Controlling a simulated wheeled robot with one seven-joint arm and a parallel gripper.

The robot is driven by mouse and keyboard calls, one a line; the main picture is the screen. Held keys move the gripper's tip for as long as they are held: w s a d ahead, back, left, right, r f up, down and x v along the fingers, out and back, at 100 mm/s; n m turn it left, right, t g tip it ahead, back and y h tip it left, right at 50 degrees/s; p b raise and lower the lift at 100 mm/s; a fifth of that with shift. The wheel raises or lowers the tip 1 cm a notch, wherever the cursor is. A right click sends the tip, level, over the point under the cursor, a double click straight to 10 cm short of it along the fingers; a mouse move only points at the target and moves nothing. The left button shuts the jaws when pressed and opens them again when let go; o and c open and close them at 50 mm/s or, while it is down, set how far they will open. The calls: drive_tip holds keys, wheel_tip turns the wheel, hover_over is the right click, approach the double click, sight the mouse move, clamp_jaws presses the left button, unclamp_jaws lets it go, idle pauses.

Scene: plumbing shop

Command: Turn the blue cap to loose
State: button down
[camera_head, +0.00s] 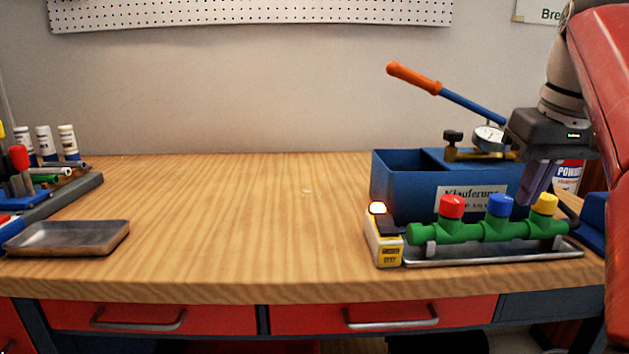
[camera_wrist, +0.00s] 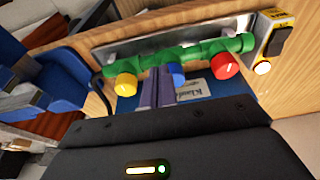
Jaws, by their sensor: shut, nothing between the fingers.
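The blue cap (camera_head: 500,205) sits on the middle branch of a green pipe manifold (camera_head: 467,233), between a red cap (camera_head: 452,206) and a yellow cap (camera_head: 545,203). In the wrist view the blue cap (camera_wrist: 177,75) is partly hidden behind my fingers. The red cap (camera_wrist: 225,65) and yellow cap (camera_wrist: 127,85) flank it there. My gripper (camera_head: 528,200) is shut and empty, its fingers pointing down above and behind the manifold, between the blue and yellow caps in the head view. In the wrist view its fingertips (camera_wrist: 158,84) are beside the blue cap; contact cannot be told.
The manifold stands on a metal tray (camera_head: 490,257) at the bench's front right. A yellow box with a lit lamp (camera_head: 383,240) stands at its left end. A blue test pump (camera_head: 405,180) with an orange-tipped lever is behind. The bench middle is clear; a shallow metal tray (camera_head: 68,237) lies left.

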drive_tip(key=shift+w+v, duration=0.2)
drive_tip(key=shift+v, duration=0.55)
drive_tip(key=shift+w+v, duration=0.15)
drive_tip(key=shift+v, duration=0.6)
drive_tip(key=shift+w+v, duration=0.2)
drive_tip(key=shift+v, duration=0.55)
drive_tip(key=shift+r, duration=0.1)
